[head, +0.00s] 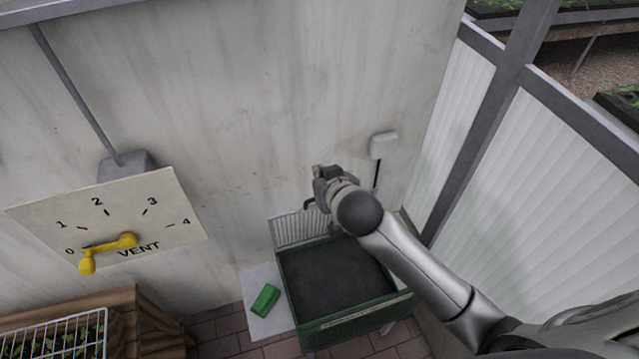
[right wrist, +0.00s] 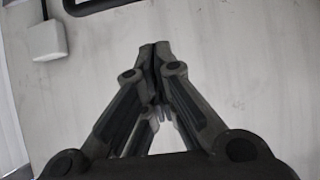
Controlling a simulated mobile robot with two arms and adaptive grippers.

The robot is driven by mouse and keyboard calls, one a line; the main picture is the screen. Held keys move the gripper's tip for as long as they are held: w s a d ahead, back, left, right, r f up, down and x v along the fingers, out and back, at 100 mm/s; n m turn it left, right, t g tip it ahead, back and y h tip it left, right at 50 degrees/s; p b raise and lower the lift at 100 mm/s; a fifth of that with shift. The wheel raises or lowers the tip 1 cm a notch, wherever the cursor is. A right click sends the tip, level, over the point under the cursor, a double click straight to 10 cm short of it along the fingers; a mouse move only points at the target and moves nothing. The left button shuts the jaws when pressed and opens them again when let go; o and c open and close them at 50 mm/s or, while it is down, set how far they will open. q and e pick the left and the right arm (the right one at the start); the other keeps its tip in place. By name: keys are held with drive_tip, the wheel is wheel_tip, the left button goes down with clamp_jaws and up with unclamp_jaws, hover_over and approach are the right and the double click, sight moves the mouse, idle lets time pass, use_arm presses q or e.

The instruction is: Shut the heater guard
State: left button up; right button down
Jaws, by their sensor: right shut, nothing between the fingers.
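A green-framed box (head: 345,325) with a dark, flat inside or top stands on the floor against the wall. A pale slatted panel (head: 300,227) stands upright along its back edge, partly hidden by my right arm. I cannot tell for sure which part is the heater guard. My right gripper (head: 322,176) is above the back of the box, near the wall. In the right wrist view its fingers (right wrist: 154,52) are shut with nothing between them. A dark loop (right wrist: 92,4) shows at the top edge there, apart from the fingertips. My left gripper is out of view.
A white wall box (head: 383,144) with a dark cable is right of my gripper. A vent dial (head: 105,215) with a yellow handle is at left. A green block (head: 265,299) lies on a pale sheet beside the green box. Ribbed white panels (head: 545,180) border the right.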

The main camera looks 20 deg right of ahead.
drive_tip(key=f+p, duration=0.1)
drive_tip(key=w+f+p, duration=0.1)
drive_tip(key=f+p, duration=0.1)
drive_tip(key=f, duration=0.1)
drive_tip(key=shift+w, duration=0.3)
drive_tip(key=shift+s+f+p, duration=0.15)
drive_tip(key=shift+s+p, duration=0.15)
drive_tip(key=shift+p, duration=0.05)
drive_tip(key=shift+w+a+f, duration=0.1)
drive_tip(key=shift+f, duration=0.05)
